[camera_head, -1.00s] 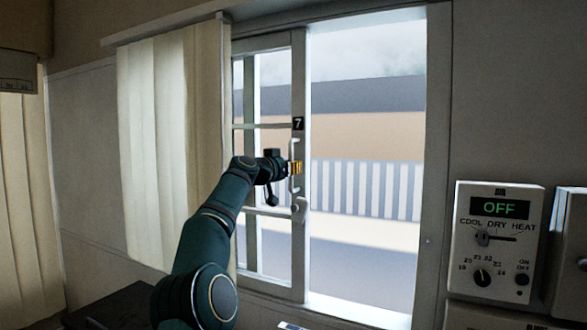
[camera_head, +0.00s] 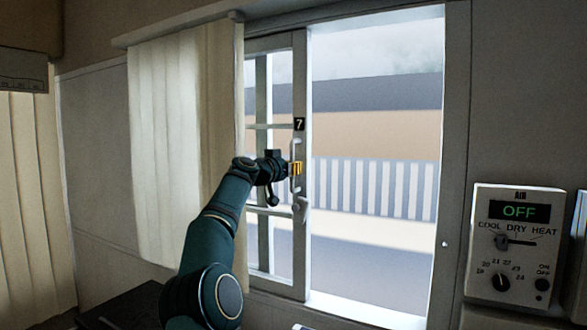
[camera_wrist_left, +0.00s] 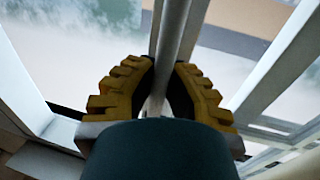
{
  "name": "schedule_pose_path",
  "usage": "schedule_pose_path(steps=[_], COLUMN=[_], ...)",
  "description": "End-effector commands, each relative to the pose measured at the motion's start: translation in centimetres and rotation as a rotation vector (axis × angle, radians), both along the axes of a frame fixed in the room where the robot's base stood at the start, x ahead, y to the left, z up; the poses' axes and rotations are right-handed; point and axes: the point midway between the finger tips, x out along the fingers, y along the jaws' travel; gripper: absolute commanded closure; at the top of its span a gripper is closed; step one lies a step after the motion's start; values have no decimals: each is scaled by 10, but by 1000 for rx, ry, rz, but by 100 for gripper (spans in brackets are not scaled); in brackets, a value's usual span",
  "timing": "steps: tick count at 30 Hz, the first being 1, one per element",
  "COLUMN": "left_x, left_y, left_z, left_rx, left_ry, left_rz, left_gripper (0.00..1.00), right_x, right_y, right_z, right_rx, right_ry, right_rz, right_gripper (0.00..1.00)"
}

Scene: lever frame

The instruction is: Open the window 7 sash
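The window 7 sash (camera_head: 301,225) is a pale framed pane with a black "7" label (camera_head: 299,124) on its right stile. It stands at the left of the window, partly behind the curtain, with a wide clear opening to its right. My left gripper (camera_head: 296,168) is at the handle. In the left wrist view, its yellow fingers (camera_wrist_left: 160,92) are shut around the handle bar (camera_wrist_left: 167,60). My right gripper is not in view.
A cream curtain (camera_head: 180,140) hangs left of the sash. The window's right jamb (camera_head: 452,160) borders the opening. An air-control panel (camera_head: 515,245) reading OFF is on the right wall. A dark surface (camera_head: 125,308) lies at the lower left.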

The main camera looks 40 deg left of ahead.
Motion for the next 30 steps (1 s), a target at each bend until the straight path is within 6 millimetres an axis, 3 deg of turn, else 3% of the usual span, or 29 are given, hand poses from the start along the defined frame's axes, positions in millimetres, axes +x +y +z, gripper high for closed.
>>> schedule_pose_path(steps=[1, 3, 17, 30], left_x=[0, 0, -5, -46], left_y=[1, 1, 1, -3], left_z=[-3, -3, -1, 0], left_rx=[0, -1, -1, 0], left_ry=[7, 6, 1, 4], left_rz=[0, 0, 0, 4], left_gripper=[76, 56, 56, 56], right_x=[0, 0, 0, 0], right_y=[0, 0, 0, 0], right_z=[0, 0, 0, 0], right_rx=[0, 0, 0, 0], right_ry=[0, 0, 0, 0], right_rz=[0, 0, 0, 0], right_gripper=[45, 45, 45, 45])
